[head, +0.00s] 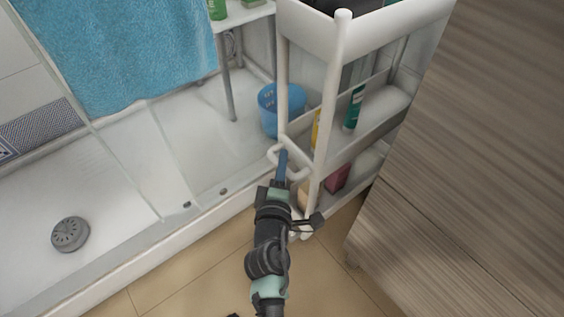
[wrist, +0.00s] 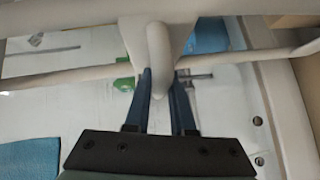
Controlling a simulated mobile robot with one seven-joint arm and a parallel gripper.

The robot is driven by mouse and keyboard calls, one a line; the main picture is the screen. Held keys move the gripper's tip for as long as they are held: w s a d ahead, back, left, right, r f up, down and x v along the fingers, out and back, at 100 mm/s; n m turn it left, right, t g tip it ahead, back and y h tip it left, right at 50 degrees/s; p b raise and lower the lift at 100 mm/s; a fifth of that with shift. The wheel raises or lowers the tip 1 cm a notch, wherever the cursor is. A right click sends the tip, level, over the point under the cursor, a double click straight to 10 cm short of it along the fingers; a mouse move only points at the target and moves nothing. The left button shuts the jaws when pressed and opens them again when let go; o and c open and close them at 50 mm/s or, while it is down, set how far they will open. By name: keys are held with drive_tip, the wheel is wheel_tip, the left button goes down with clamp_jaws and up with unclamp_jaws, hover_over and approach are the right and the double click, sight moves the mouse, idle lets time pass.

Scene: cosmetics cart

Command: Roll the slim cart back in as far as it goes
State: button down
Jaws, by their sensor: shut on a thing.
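The slim white cart (head: 331,85) stands upright between the shower and the wooden cabinet. It has several open tiers with bottles and other items on the lower ones. A white loop handle (head: 296,174) sticks out from its near end. My gripper (head: 283,158) is at this handle, with blue fingers. In the wrist view my gripper (wrist: 164,88) has a finger on each side of the pale handle bar (wrist: 159,52) and is shut on it. The cart's far end and most of its wheels are hidden.
The wooden cabinet (head: 460,170) is close on the cart's right. The shower tray edge (head: 150,245) runs along the left, with a blue bucket (head: 268,112) and a blue towel (head: 125,50) beyond. Tan floor (head: 190,270) shows in front.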

drive_tip(key=c, duration=0.8)
unclamp_jaws()
drive_tip(key=shift+w+d, duration=0.15)
drive_tip(key=shift+d, duration=0.1)
drive_tip(key=shift+o, duration=0.2)
drive_tip(key=shift+a, duration=0.1)
drive_tip(key=shift+s, duration=0.35)
drive_tip(key=s+a+r+p, duration=0.1)
drive_tip(key=s+a+r, duration=0.1)
drive_tip(key=s, duration=1)
drive_tip(key=shift+d, duration=0.1)
